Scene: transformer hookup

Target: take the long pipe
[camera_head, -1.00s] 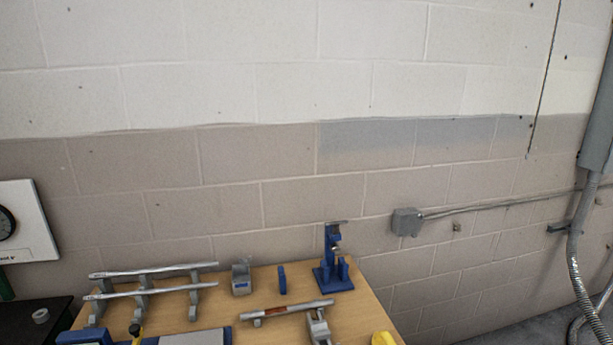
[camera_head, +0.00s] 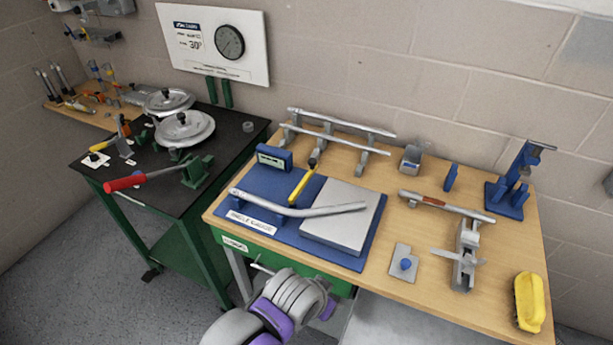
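Two straight silver pipes lie side by side on a grey rack at the back of the wooden table: a rear pipe (camera_head: 340,122) and a front pipe (camera_head: 333,138). They look about equally long. A bent silver pipe (camera_head: 300,208) lies across a blue board nearer the front edge. A shorter pipe with a red-brown section (camera_head: 447,206) lies to the right. One of my arms, white with purple bands, shows at the bottom, in front of the table and well away from the rack. I make out no gripper fingers.
The wooden table (camera_head: 530,245) also holds a blue stand (camera_head: 513,182), a grey clamp (camera_head: 465,258) and a yellow object (camera_head: 530,302). A black-topped green table (camera_head: 238,150) with gauges and a red-handled tool (camera_head: 127,182) stands left. A dial panel (camera_head: 215,62) hangs behind.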

